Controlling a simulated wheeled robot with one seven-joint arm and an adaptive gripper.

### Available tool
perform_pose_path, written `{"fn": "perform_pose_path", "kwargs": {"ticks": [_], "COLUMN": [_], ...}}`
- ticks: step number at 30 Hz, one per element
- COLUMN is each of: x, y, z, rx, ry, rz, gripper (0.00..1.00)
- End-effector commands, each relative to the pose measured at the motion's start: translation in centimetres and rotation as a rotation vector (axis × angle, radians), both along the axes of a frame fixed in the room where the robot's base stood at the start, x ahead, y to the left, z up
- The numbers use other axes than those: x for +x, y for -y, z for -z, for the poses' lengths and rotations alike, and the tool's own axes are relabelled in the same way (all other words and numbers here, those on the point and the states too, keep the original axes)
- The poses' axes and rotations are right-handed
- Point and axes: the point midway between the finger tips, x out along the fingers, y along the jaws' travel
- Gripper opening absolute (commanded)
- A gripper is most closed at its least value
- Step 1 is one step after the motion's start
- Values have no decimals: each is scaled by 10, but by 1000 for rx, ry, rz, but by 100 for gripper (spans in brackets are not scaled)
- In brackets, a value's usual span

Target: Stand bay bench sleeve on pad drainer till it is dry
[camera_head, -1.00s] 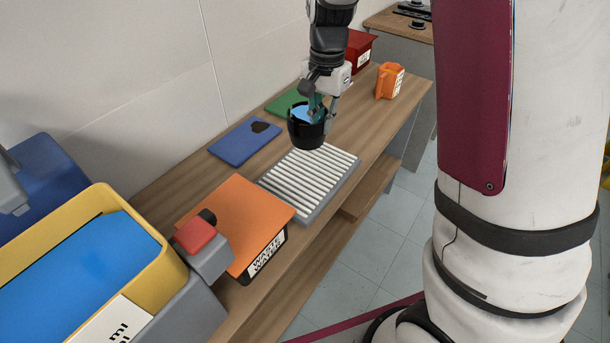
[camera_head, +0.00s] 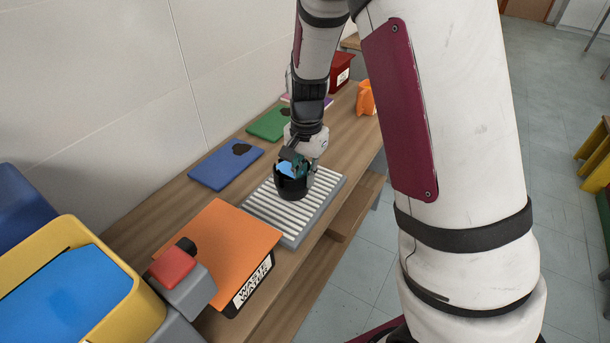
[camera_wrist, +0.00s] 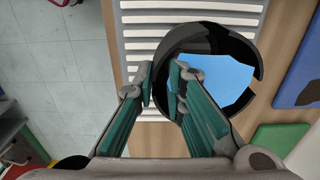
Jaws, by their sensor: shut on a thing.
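The sleeve (camera_head: 291,188) is a black, round, cup-like piece with light blue showing inside it. My gripper (camera_head: 296,168) is shut on its rim wall from above, and the sleeve looks about upright. In the wrist view, the sleeve (camera_wrist: 258,62) has one finger of my gripper (camera_wrist: 163,88) inside its mouth and the other outside. The drainer (camera_head: 290,240) is a grey tray with white slats, and it also shows in the wrist view (camera_wrist: 140,20). The sleeve is over the drainer's slats; I cannot tell whether its base touches them.
An orange-topped waste water box (camera_head: 222,238) stands in front of the drainer. Blue (camera_head: 220,168) and green (camera_head: 268,123) pads lie along the wall side. An orange holder (camera_head: 366,98) and red bin (camera_head: 341,72) stand farther back. A yellow-rimmed basin (camera_head: 118,288) is at lower left.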

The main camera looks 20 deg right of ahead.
Motion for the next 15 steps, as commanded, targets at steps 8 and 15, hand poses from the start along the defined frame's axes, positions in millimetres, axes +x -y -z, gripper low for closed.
{"fn": "perform_pose_path", "kwargs": {"ticks": [8, 15], "x": [0, 0], "y": [0, 0], "z": [1, 3], "rx": [0, 0], "ry": [2, 2], "rz": [0, 0], "gripper": [0, 31]}}
